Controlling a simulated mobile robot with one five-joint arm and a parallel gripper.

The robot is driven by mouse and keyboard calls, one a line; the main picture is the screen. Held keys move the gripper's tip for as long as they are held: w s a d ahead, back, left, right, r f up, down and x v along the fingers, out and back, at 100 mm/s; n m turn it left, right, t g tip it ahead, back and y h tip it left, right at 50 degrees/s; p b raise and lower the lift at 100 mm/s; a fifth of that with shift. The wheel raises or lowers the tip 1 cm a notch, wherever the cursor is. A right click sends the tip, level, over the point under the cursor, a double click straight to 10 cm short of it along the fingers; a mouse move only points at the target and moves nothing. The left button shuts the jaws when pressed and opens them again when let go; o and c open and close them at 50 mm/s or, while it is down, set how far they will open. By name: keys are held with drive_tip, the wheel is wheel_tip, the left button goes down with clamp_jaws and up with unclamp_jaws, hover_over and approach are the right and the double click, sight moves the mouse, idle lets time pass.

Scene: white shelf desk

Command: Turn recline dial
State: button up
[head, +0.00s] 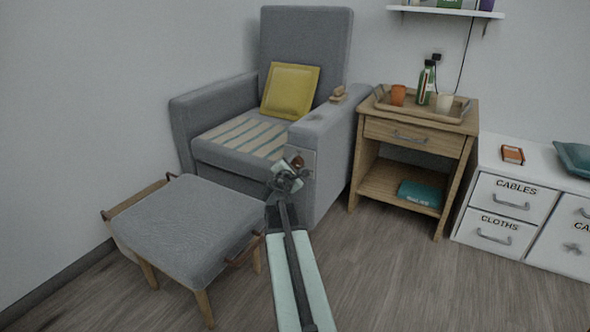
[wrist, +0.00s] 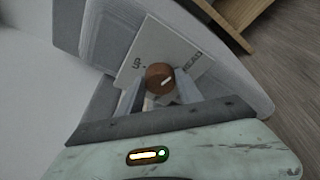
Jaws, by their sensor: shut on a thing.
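The recline dial (wrist: 160,79) is a round brown knob with a white pointer line. It sits on a pale plate (wrist: 147,47) on the front of the chair's armrest, with lettering including "UP". The dial also shows in the head view (head: 298,160), just beyond my gripper (head: 290,174). In the wrist view my gripper (wrist: 158,92) has its two fingers on either side of the dial, closed on it. The lower part of the dial and plate is hidden by the fingers. The grey armchair (head: 225,152) carries the dial at its right armrest.
A grey footstool (head: 185,225) stands left of my arm. A wooden side table (head: 420,135) with a tray, cups and a bottle stands right of the chair. White drawers (head: 500,205) stand at the far right. The floor (head: 385,270) between is clear.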

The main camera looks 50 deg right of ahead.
drive_tip(key=shift+s+d+f+m+b, duration=0.15)
drive_tip(key=shift+m+b, duration=0.25)
drive_tip(key=shift+m, duration=0.3)
drive_tip(key=shift+t, duration=0.3)
drive_tip(key=o, duration=1.4)
drive_tip(key=shift+c, duration=0.2)
drive_tip(key=v, duration=0.7)
drive_tip(key=shift+a+p, duration=0.45)
